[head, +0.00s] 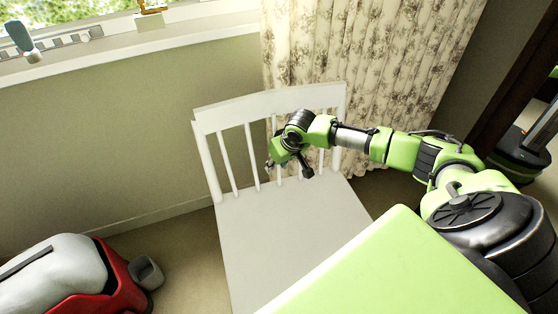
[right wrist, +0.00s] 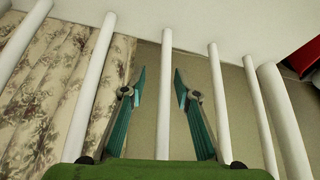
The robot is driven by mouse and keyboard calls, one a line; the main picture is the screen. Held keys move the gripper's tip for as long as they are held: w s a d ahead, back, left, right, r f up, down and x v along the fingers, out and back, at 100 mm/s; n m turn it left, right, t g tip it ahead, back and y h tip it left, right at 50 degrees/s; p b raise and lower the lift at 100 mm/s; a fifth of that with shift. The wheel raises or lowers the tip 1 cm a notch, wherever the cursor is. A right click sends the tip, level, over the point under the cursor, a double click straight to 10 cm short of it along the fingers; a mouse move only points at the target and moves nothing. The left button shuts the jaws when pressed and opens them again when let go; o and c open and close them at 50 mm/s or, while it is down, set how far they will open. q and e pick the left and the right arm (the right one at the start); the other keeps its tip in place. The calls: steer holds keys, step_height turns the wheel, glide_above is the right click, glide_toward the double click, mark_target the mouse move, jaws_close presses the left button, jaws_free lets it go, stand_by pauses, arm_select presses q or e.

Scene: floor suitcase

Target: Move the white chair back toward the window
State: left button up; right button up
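The white chair (head: 275,220) stands upright in the middle of the head view, its slatted backrest toward the window wall and its seat toward me. My right gripper (head: 287,168) is above the seat, in front of the backrest. In the right wrist view, my right gripper (right wrist: 160,78) is open. One white chair slat (right wrist: 166,60) runs between its two fingers, with gaps visible on both sides. I cannot tell how deep the slat lies between them. My left gripper is not in view.
The window sill (head: 120,42) and wall lie behind the chair, with a floral curtain (head: 370,60) at its back right. A red and white suitcase (head: 60,275) with a grey cup-like item (head: 146,272) is on the floor at lower left. Bare floor shows between suitcase and chair.

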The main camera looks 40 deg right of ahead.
steer(key=v, duration=1.1)
steer(key=shift+s+r, duration=0.15)
steer(key=shift+r, duration=0.25)
